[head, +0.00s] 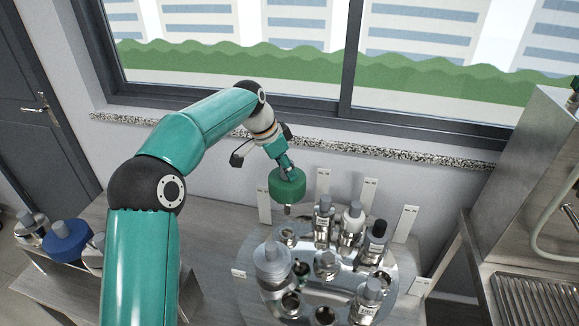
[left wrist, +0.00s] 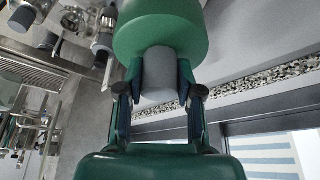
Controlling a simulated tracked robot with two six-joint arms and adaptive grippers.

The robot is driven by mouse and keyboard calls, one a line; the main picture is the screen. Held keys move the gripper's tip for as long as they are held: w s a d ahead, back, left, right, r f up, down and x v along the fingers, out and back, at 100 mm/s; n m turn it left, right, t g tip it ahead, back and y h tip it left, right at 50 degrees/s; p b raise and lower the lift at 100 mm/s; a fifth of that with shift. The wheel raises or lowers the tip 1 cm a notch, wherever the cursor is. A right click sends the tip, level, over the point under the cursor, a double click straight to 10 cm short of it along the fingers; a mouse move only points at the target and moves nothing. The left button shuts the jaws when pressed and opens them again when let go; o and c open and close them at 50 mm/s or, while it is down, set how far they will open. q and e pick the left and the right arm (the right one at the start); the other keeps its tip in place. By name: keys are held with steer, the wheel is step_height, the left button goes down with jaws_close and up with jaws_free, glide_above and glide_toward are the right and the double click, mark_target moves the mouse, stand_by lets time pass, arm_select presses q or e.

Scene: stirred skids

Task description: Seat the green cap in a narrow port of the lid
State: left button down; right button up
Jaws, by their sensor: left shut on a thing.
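My left gripper (head: 284,166) is shut on the green cap (head: 287,185) and holds it in the air above the back left edge of the lid. In the left wrist view the fingers (left wrist: 160,84) grip the cap's grey knob (left wrist: 160,72), and the wide green body (left wrist: 160,28) lies beyond them. A short metallic stub (head: 288,210) points down under the cap. The lid (head: 347,281) is a round shiny metal plate. An open port (head: 288,235) lies at its back left, and another (head: 291,304) near its front. Port widths are hard to compare. My right gripper is not in view.
Several capped fittings stand on the lid, among them a large grey-capped one (head: 272,263), a white one (head: 351,222) and a dark-topped one (head: 374,242). White label cards (head: 264,204) stand around it. A blue cap (head: 68,240) sits at left. A metal sink unit (head: 545,298) is at right.

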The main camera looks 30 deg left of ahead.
mark_target(286, 214)
arm_select(q)
steer(key=shift+f+b, duration=4.75)
steer(key=shift+f, duration=1.95)
steer(key=shift+f+b, duration=0.3)
steer(key=shift+f, duration=0.05)
steer(key=shift+f+b, duration=0.85)
steer(key=shift+f, duration=0.45)
steer(key=c, duration=0.7)
jaws_free()
steer(key=shift+s, duration=0.1)
